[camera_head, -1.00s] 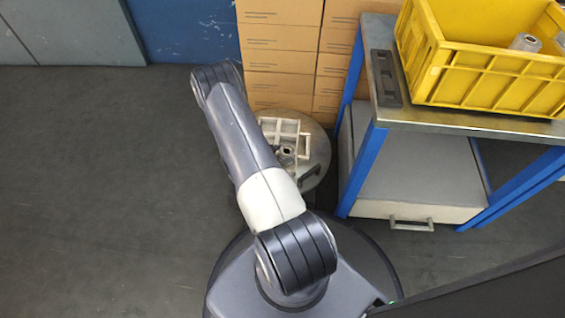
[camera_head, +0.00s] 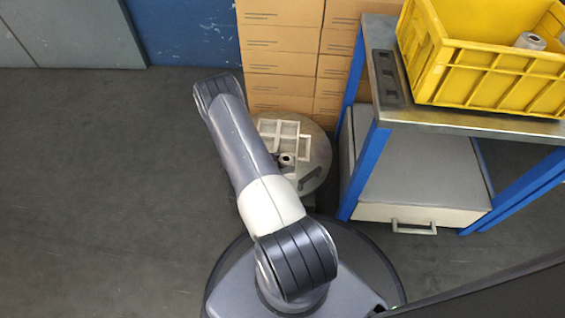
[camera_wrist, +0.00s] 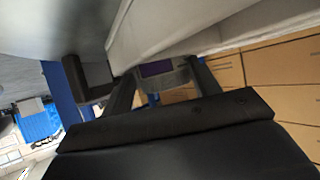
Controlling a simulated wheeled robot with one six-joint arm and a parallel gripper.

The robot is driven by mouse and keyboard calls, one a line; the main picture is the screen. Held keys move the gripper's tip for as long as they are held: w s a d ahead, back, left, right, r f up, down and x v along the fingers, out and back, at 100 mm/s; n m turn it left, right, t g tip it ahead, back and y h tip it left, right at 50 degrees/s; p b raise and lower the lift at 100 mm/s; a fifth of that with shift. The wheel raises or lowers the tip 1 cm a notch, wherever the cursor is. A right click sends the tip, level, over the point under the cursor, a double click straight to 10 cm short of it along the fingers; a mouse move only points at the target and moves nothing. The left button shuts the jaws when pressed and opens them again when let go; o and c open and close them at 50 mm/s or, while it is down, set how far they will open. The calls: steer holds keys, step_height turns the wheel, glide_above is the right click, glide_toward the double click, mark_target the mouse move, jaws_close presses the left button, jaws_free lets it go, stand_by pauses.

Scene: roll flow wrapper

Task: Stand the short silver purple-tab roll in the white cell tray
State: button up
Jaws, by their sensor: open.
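The white cell tray (camera_head: 303,148) lies on a round grey top beyond my base, partly hidden by my arm. A short silver roll (camera_head: 287,159) shows at the tray's near side, beside my arm. Whether it is inside a cell is unclear. In the wrist view, my gripper (camera_wrist: 162,68) is open, with its two dark fingers apart. A grey roll with a purple patch (camera_wrist: 155,69) shows between the fingers, close to a pale edge that looks like the tray (camera_wrist: 170,30). My gripper is hidden in the head view.
A yellow crate (camera_head: 480,88) with a silver roll (camera_head: 530,41) stands on a blue-legged bench (camera_head: 450,118) at right. A dark slotted block (camera_head: 387,76) lies beside it. A black handle (camera_head: 312,179) sits on the round top. Stacked cartons (camera_head: 280,64) stand behind; left floor is clear.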

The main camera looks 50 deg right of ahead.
steer(key=shift+a+r+p, duration=0.1)
steer(key=shift+r+p, duration=0.25)
steer(key=p+v, duration=0.3)
steer(key=v, duration=0.8)
steer(key=shift+a, duration=0.4)
